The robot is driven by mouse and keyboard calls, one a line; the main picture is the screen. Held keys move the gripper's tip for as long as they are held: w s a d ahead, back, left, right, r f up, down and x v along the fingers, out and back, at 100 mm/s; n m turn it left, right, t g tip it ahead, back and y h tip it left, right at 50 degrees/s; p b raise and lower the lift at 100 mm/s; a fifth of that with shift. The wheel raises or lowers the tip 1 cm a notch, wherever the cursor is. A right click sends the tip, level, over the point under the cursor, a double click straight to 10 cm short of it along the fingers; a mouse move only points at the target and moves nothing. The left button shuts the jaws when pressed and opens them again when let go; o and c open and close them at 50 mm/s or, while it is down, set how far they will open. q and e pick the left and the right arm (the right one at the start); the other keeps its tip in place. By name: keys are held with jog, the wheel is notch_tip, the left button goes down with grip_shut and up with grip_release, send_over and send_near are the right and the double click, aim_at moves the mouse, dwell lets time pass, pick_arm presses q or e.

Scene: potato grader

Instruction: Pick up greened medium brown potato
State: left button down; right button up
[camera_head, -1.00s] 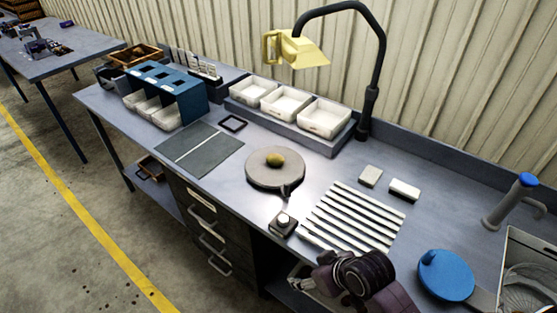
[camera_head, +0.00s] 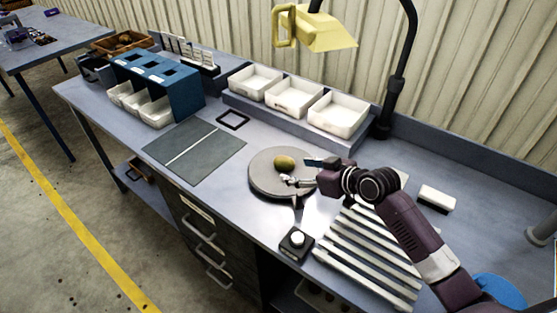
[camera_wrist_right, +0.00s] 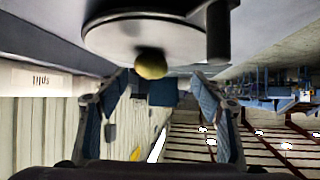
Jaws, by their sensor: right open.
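The potato (camera_head: 284,162), yellowish brown with a green tinge, lies on the round grey disc (camera_head: 262,186) in the middle of the bench. In the right wrist view the potato (camera_wrist_right: 151,65) shows just beyond the fingertips, with the disc (camera_wrist_right: 150,36) at the top. My right gripper (camera_head: 302,171) is open at the right side of the disc, its fingers pointing toward the potato. In the wrist view its two fingers (camera_wrist_right: 160,88) stand apart, with no visible grip on the potato. My left gripper is not in view.
White slats (camera_head: 365,255) lie under my right arm. A small black device with a white knob (camera_head: 297,240) stands in front of the disc. White trays (camera_head: 338,113) and a yellow lamp (camera_head: 318,38) are behind. A dark mat (camera_head: 194,151) lies left.

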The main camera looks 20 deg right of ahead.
aim_at(289, 164)
jog(key=w, duration=0.3)
jog(key=shift+w+d+f, duration=0.2)
jog(key=shift+w+f, duration=0.1)
jog(key=shift+f, duration=0.05)
jog(key=shift+w+a+f, duration=0.1)
jog(key=shift+w+a, duration=0.05)
jog(key=shift+w, duration=0.1)
jog(key=shift+s+a+p, duration=0.25)
jog(key=shift+a+p, duration=0.05)
jog(key=shift+p, duration=0.1)
jog(key=shift+p+x, duration=0.5)
jog(key=shift+x, duration=0.3)
jog(key=x, duration=0.3)
jog(key=shift+w+f+p, duration=0.2)
jog(key=shift+w+p, duration=0.1)
jog(key=shift+p, duration=0.05)
jog(key=c, duration=0.7)
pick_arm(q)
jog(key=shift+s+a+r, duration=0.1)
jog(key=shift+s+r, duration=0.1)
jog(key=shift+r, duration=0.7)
pick_arm(e)
jog(key=c, duration=0.6)
